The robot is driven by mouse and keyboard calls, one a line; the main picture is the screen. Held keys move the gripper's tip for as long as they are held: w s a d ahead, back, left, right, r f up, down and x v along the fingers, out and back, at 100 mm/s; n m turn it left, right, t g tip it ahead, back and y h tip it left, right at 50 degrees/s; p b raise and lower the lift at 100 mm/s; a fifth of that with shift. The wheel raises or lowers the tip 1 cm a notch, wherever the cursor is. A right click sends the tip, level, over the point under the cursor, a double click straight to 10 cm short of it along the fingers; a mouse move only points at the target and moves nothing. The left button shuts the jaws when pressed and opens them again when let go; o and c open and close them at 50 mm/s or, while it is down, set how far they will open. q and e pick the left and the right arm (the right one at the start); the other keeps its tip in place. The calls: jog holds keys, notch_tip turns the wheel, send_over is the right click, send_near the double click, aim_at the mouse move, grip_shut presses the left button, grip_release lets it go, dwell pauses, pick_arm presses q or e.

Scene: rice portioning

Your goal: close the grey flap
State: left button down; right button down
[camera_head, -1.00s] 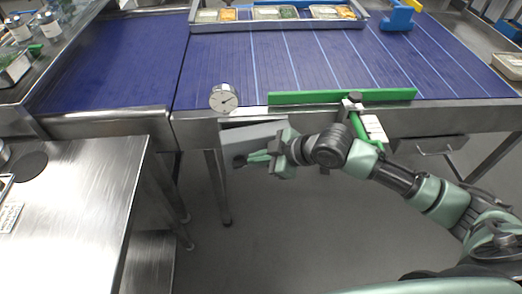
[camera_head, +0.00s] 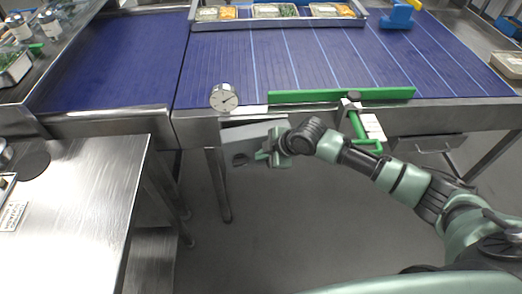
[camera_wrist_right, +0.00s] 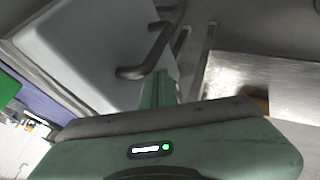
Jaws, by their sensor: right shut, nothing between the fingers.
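The grey flap (camera_head: 236,135) is a light grey panel below the front edge of the blue-topped counter, under a round dial. Its face shows from above, sticking out from the counter front; its exact angle is hard to tell. A dark bar handle is on it, and flap (camera_wrist_right: 85,50) and handle (camera_wrist_right: 148,58) show large in the right wrist view. My right gripper (camera_head: 262,156) is shut and empty in front of the flap, covering its lower right part. In the wrist view its fingers (camera_wrist_right: 158,90) lie close beside the handle; I cannot tell whether they touch. My left gripper is out of view.
The dial (camera_head: 223,98) stands on the counter edge above the flap. A green bar (camera_head: 340,96) lies along the edge, with a green handle (camera_head: 360,130) below it. A drawer (camera_head: 430,144) is at right. A steel table (camera_head: 80,200) stands at left. The floor between is clear.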

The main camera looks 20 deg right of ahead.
aim_at(254, 148)
jog(key=shift+w, duration=0.65)
jog(key=shift+w+a, duration=0.2)
jog(key=shift+w, duration=0.1)
jog(key=shift+w+a, duration=0.5)
jog(key=shift+w, duration=0.4)
